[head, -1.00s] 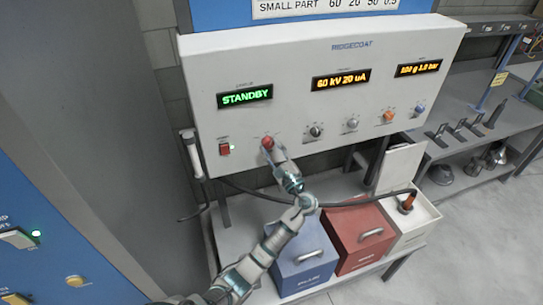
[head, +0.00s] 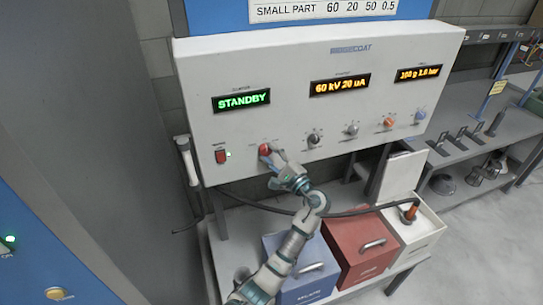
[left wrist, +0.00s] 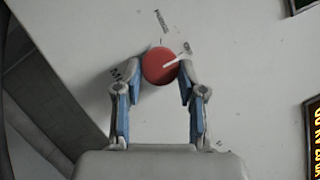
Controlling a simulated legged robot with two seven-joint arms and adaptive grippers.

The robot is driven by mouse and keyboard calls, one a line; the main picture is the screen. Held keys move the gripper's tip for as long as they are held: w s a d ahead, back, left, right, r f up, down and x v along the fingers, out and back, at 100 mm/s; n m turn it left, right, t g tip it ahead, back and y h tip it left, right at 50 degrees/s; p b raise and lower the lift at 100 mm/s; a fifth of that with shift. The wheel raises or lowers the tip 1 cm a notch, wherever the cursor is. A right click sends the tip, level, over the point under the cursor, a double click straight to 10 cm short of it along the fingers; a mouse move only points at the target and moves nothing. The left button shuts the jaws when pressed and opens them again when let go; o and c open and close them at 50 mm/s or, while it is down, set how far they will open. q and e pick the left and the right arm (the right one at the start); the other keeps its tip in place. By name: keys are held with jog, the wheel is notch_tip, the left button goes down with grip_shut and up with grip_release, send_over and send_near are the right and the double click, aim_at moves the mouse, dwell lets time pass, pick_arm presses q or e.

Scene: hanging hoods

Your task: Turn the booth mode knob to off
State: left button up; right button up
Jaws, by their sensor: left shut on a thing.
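A round red knob (head: 264,149) sits on the front of the white control panel (head: 290,110), below the green STANDBY display (head: 241,101). My left gripper (head: 270,154) reaches up to it from the lower right. In the left wrist view the red knob (left wrist: 155,66) lies between the fingertips of my left gripper (left wrist: 159,74), which are shut on its sides. Its white pointer line slants up and right, toward a small label. Other small labels stand above and left of the knob, too blurred to read surely. My right gripper is not in view.
Below stand a blue box (head: 300,262), a red box (head: 362,240) and a hose (head: 350,211). A blue cabinet (head: 40,270) is at left.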

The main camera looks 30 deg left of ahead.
pick_arm(q)
jog(key=shift+f, duration=0.15)
jog(key=o, duration=1.1)
jog(key=shift+o, duration=0.2)
jog(key=shift+d, duration=0.1)
jog(key=v, duration=1.2)
jog(key=shift+f, duration=0.1)
